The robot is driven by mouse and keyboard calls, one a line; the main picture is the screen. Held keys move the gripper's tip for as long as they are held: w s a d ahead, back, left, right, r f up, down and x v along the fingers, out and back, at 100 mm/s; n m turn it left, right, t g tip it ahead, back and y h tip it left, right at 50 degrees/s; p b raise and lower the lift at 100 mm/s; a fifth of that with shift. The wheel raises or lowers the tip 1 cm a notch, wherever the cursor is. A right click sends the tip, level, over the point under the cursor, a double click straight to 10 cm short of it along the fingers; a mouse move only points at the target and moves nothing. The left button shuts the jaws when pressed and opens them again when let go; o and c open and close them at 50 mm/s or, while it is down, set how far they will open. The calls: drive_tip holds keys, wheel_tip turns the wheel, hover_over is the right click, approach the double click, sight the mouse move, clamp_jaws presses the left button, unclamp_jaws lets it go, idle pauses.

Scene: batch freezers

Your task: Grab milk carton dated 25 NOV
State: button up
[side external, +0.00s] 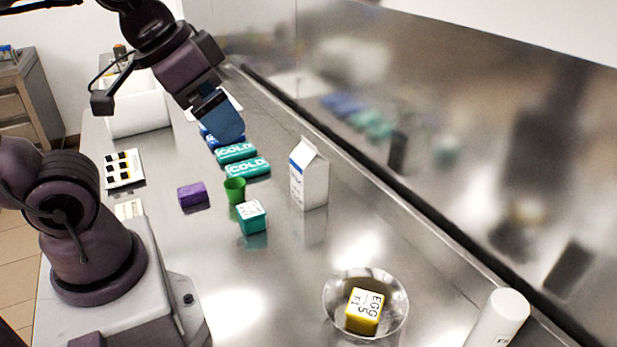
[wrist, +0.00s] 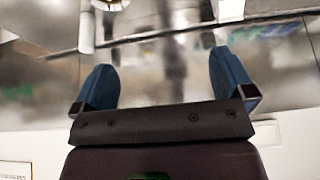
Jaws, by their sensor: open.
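I cannot make out the carton in the wrist view.
Teal cold packs (side external: 247,168) lie under and near my gripper. A white cylinder (side external: 497,318) is front right. A steel wall (side external: 440,130) runs behind.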

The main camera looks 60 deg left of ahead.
drive_tip(key=w+a+f+m+g+y, duration=0.3)
drive_tip(key=w+g, duration=0.2)
drive_tip(key=w, duration=0.3)
drive_tip(key=m+g+y, duration=0.4)
drive_tip(key=m+y, duration=0.5)
drive_tip(key=y, duration=0.1)
approach(309, 168)
wheel_tip(309, 168, up, 2)
drive_tip(key=s, duration=0.3)
drive_tip(key=w+f+m+t+y, duration=0.1)
drive_tip(key=f+m, duration=0.1)
drive_tip(key=w+f+m+t+y, duration=0.1)
drive_tip(key=f+y, duration=0.1)
drive_tip(key=f, duration=0.1)
drive_tip(key=w+f+m+t+y, duration=0.1)
drive_tip(key=f+m, duration=0.1)
drive_tip(key=f, duration=0.1)
drive_tip(key=shift+d+f+m+y, duration=0.25)
drive_tip(key=shift+m+y, duration=0.05)
drive_tip(key=shift+y, duration=0.1)
drive_tip(key=shift+a+f, duration=0.15)
drive_tip(key=a, duration=1.2)
drive_tip(key=shift+s+a, duration=0.2)
drive_tip(key=shift+a, duration=0.15)
drive_tip(key=c, duration=1.3)
